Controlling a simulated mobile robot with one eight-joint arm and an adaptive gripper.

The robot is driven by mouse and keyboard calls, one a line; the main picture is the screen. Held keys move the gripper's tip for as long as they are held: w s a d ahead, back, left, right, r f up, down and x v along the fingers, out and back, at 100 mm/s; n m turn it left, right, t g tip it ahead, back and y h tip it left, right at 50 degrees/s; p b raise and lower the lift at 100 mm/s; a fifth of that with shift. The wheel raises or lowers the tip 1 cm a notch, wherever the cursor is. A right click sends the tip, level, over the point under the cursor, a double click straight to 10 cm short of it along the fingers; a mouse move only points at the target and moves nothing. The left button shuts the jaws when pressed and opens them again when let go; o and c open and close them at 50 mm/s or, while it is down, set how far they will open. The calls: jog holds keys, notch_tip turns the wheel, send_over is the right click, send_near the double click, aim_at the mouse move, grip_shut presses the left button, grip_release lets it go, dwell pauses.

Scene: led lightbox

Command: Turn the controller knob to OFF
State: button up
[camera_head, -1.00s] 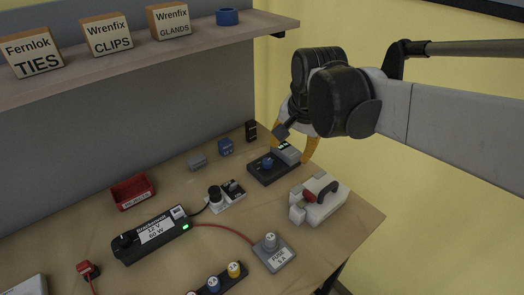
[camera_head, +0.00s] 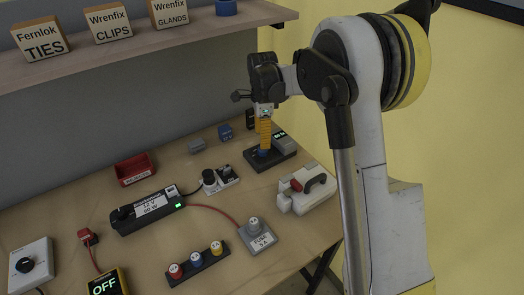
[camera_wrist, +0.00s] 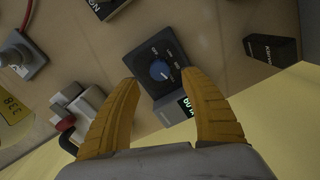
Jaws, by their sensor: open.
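The controller (camera_head: 288,166) is a dark box with a blue knob (camera_head: 263,153) and a raised grey display part, at the right rear of the bench. In the wrist view the blue knob (camera_wrist: 160,70) sits on a dark panel (camera_wrist: 145,57) with small pale markings I cannot read. The lit display (camera_wrist: 187,106) is partly hidden by a finger. My gripper (camera_head: 264,146) points down over the knob with yellow fingers. In the wrist view my gripper (camera_wrist: 160,78) is open, with its fingertips either side of the knob. I cannot tell whether they touch it.
A white case with a red-and-black handle (camera_head: 306,190) stands close in front of the controller. A screen reading OFF (camera_head: 104,286) is at the front left.

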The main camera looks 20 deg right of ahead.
aim_at(263, 151)
notch_tip(263, 151, down, 6)
jog(key=shift+r+b, duration=0.15)
jog(key=shift+b, duration=0.5)
grip_shut()
